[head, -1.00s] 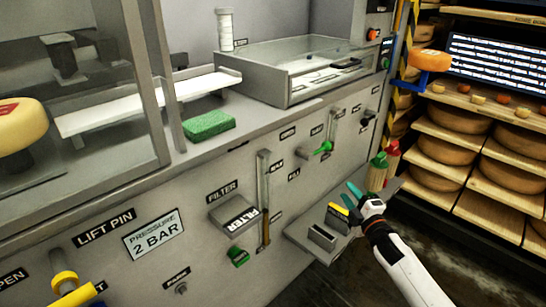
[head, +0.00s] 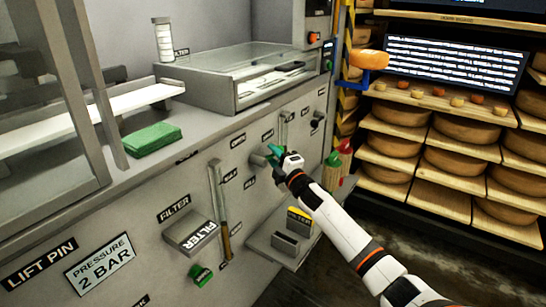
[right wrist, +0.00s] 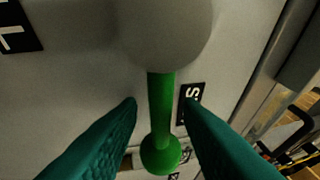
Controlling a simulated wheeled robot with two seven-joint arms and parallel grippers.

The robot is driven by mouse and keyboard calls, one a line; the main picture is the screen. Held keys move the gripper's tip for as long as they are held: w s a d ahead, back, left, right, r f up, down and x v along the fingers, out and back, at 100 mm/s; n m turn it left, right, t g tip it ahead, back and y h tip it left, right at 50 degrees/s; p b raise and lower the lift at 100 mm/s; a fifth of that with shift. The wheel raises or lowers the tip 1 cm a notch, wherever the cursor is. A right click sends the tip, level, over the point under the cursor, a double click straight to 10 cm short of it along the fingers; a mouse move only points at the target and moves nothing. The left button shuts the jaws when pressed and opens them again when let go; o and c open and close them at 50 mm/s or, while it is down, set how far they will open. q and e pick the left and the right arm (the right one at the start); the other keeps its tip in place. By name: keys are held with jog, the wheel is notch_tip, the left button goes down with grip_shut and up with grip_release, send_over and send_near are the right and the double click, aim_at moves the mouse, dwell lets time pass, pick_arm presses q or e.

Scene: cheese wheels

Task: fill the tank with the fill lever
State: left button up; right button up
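A lever with a green rod and round green knob (right wrist: 160,152) sticks out from a pale round hub (right wrist: 165,30) on the grey machine front in the right wrist view. My right gripper (head: 274,153) is at this lever in the head view and largely hides it. In the right wrist view its two teal fingers (right wrist: 160,108) are open, one on each side of the rod, with a visible gap on both sides. The small labels around the lever are too small or cut off to read. A tall narrow gauge tube (head: 220,215) is on the panel to the left. My left gripper is not in view.
A grey box marked FILTER (head: 188,235) juts from the panel, with a green knob (head: 201,275) below. A small shelf (head: 262,240) holds blocks under my right arm. Cheese shelves (head: 440,185) stand at the right.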

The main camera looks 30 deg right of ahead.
jog(key=shift+w, duration=0.25)
grip_shut()
